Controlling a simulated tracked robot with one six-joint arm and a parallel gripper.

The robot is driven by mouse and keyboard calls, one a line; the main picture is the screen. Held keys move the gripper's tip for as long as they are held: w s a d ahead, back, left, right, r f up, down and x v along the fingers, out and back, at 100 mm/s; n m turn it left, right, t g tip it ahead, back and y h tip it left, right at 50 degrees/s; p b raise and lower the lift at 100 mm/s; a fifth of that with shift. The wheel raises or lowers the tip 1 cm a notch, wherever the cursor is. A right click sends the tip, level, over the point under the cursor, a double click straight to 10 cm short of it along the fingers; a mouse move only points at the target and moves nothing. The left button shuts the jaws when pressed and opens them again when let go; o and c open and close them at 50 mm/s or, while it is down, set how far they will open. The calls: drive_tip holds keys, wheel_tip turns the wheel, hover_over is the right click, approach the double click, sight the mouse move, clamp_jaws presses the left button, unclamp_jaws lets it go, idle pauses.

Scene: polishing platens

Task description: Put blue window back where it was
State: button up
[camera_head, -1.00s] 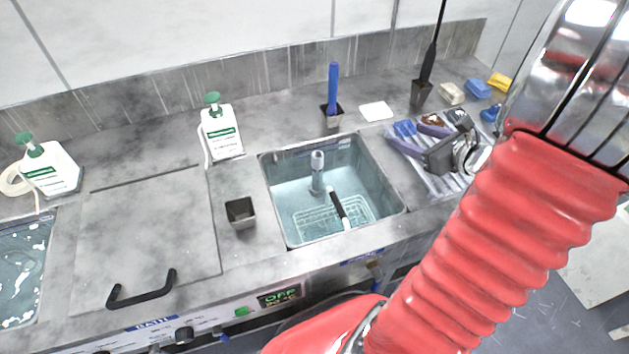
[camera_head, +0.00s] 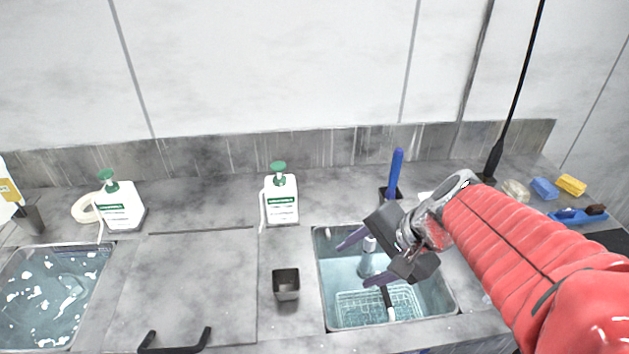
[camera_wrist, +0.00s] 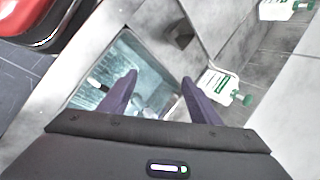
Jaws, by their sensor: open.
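No object in view is clearly a blue window. A blue upright handle (camera_head: 396,172) stands in a small dark holder behind the sink. A blue block (camera_head: 545,188) lies at the far right of the counter. My gripper (camera_head: 366,260) is open over the water-filled sink (camera_head: 322,290), its purple fingers pointing left in the head view. In the wrist view, the open fingers (camera_wrist: 159,80) reach over the sink with nothing between them. The sink holds a wire basket (camera_head: 350,308), a pale upright cylinder (camera_head: 370,262) and a black-and-white handle (camera_head: 388,302). My arm hides the counter right of the sink.
A small dark cup (camera_head: 286,285) stands left of the sink. Two white pump bottles (camera_head: 281,200) (camera_head: 121,207), a flat lid (camera_head: 190,285) and another basin (camera_head: 50,300) lie further left. A yellow block (camera_head: 571,184) and blue brush (camera_head: 578,214) are at right. A thin black rod (camera_head: 515,110) rises behind.

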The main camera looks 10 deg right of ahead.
drive_tip(key=s+a+r+n+h, duration=0.3)
drive_tip(key=s+r+n+h, duration=0.1)
drive_tip(key=n, duration=0.7)
drive_tip(key=shift+s+r+n+t, duration=0.3)
drive_tip(key=shift+s+r+n, duration=0.15)
drive_tip(key=shift+s, duration=0.5)
